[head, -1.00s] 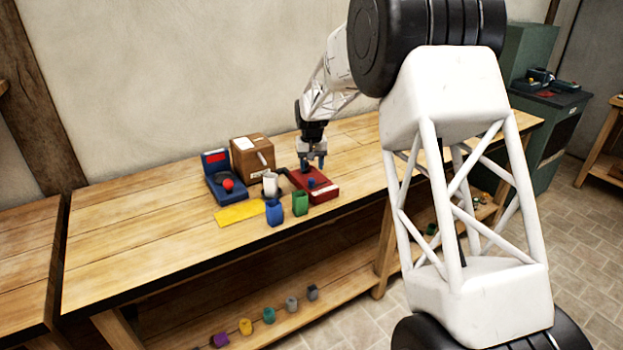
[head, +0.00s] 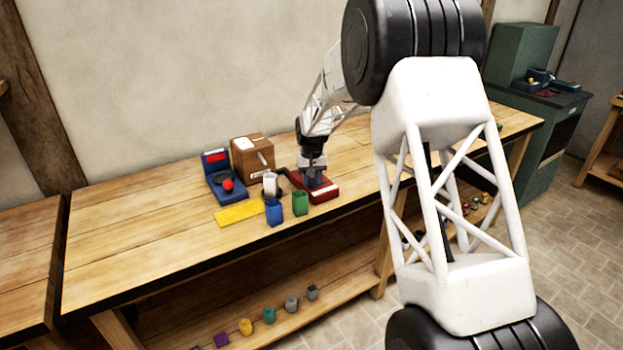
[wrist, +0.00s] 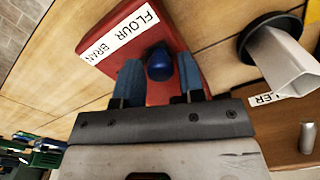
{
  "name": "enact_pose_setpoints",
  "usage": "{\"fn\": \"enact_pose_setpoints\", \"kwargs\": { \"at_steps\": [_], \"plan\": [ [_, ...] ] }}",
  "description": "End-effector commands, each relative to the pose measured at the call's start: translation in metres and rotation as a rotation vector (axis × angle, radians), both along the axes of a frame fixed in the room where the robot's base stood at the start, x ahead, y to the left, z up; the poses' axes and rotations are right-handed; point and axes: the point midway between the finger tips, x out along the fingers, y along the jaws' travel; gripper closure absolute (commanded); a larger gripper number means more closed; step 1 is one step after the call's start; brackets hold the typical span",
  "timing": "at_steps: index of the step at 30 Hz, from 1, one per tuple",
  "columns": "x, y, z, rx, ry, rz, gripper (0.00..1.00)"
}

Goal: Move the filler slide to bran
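The filler slide is a blue knob (wrist: 160,63) on a red box (wrist: 122,52) with a white label reading FLOUR and BRAN. In the wrist view the knob stands opposite the word FLOUR. My gripper (wrist: 160,80) is open, with one blue finger on each side of the knob and narrow gaps showing. In the head view my gripper (head: 312,178) is down at the red box (head: 322,194), and the knob is mostly hidden there.
Blue (head: 274,212) and green (head: 300,203) containers stand in front. A yellow mat (head: 238,213), a blue scale-like device (head: 222,186) and a brown box (head: 248,158) are further left.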

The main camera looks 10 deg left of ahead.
Motion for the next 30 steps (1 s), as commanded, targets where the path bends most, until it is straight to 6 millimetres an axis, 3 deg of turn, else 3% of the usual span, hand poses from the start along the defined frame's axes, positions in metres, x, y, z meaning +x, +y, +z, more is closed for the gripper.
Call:
{"fn": "enact_pose_setpoints", "kwargs": {
  "at_steps": [1, 7, 14, 24, 30],
  "plan": [
    [0.000, 0.000, 0.000, 0.000, 0.000, 0.000, 0.72],
    [0.000, 0.000, 0.000, 0.000, 0.000, 0.000, 1.00],
    [0.003, -0.003, 0.000, 0.000, 0.000, -0.001, 1.00],
    [0.039, -0.038, 0.001, 0.001, -0.002, -0.002, 1.00],
    [0.046, -0.046, 0.001, 0.000, -0.001, 0.000, 1.00]
  ]
}}
